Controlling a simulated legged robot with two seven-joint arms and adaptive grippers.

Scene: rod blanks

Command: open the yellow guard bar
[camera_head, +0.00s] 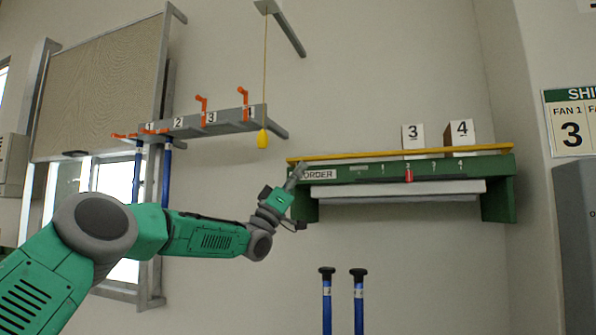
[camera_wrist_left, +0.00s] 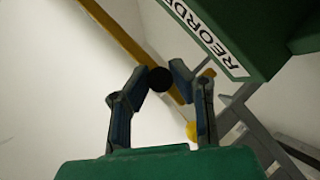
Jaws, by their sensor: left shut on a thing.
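The yellow guard bar (camera_head: 345,156) runs along the top front of the green shelf (camera_head: 497,172), nearly level and slightly higher at its right end in the head view. In the left wrist view the yellow bar (camera_wrist_left: 118,37) crosses diagonally behind my fingers. My left gripper (camera_head: 299,172) is at the left end of the shelf, by the bar's end. In the left wrist view my left gripper (camera_wrist_left: 161,76) has its fingers on both sides of a round black knob (camera_wrist_left: 160,79) and is shut on it. The knob appears to be on the bar. My right gripper is not in view.
White boxes marked 3 (camera_head: 413,136) and 4 (camera_head: 460,133) stand behind the bar. A grey rack (camera_head: 222,121) with orange hooks and a yellow pull (camera_head: 262,139) on a cord hang left. Blue rods (camera_head: 358,300) with black tops stand below the shelf.

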